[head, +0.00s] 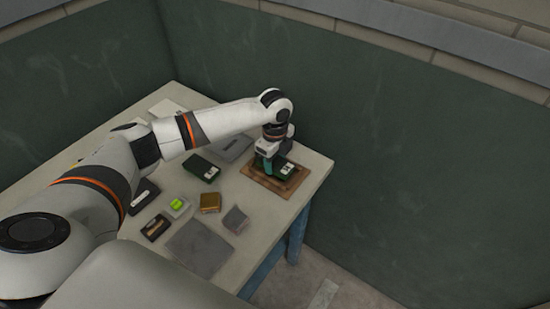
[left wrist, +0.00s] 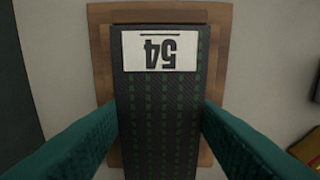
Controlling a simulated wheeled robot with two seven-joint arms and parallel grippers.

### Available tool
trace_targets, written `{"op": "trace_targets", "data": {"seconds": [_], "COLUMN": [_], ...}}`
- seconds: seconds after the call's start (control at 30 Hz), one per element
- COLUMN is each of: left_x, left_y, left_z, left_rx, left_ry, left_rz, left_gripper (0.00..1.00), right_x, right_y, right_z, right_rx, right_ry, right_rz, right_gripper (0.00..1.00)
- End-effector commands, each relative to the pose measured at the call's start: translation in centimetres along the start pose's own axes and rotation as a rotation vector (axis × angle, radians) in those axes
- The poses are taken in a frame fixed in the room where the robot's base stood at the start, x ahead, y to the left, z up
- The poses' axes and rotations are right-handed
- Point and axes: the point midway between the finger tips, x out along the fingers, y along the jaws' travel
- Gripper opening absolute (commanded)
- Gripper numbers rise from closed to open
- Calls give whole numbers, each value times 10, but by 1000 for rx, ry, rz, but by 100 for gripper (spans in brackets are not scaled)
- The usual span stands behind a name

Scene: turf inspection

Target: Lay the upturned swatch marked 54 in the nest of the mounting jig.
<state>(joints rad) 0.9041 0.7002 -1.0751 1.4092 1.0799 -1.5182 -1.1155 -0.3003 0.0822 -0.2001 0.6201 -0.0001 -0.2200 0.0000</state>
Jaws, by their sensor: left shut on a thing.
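The swatch marked 54 (left wrist: 160,115) is a dark slab with rows of green flecks and a white label, which reads upside down in the left wrist view. It also shows in the head view (head: 285,167). My left gripper (left wrist: 160,120) is shut on it, one teal finger at each side; in the head view the gripper (head: 268,165) is over the jig. The mounting jig (head: 262,184) is a brown wooden frame at the table's right end. Its rim shows around the swatch in the left wrist view (left wrist: 100,50). The swatch hides the nest; whether it touches the bottom I cannot tell.
On the table (head: 150,222) are another dark swatch with a white label (head: 201,168), a yellow-brown block (head: 210,202), a grey block (head: 236,220), a bright green item (head: 177,205), a dark tray (head: 156,228) and a grey mat (head: 200,248). A green wall (head: 400,170) stands behind.

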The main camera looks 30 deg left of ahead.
Motion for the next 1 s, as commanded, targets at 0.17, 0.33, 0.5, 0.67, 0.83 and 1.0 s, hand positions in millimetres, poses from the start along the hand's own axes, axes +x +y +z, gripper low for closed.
{"op": "trace_targets", "data": {"seconds": [0.17, 0.33, 0.5, 0.67, 0.83, 1.0], "left_x": [0, 3, 8, 12, 12, 12], "left_y": [0, 0, 0, 0, 0, 0], "left_z": [0, 0, 0, 0, 0, 0], "left_rx": [0, 0, -1, 0, 0, 0], "left_ry": [0, 0, 0, -1, 0, 0], "left_rz": [1, 0, 0, 1, 1, 1], "left_gripper": [24, 24, 24, 24, 66, 71], "right_x": [0, 0, 0, 0, 0, 0], "right_y": [0, 0, 1, 2, 3, 3], "right_z": [0, 0, 0, 1, 1, 1], "right_rx": [0, 0, 1, 1, 2, 2], "right_ry": [0, 0, 0, -1, -1, -1], "right_rz": [0, 0, 1, 2, 4, 4], "right_gripper": [0, 0, 0, 0, 0, 0]}}
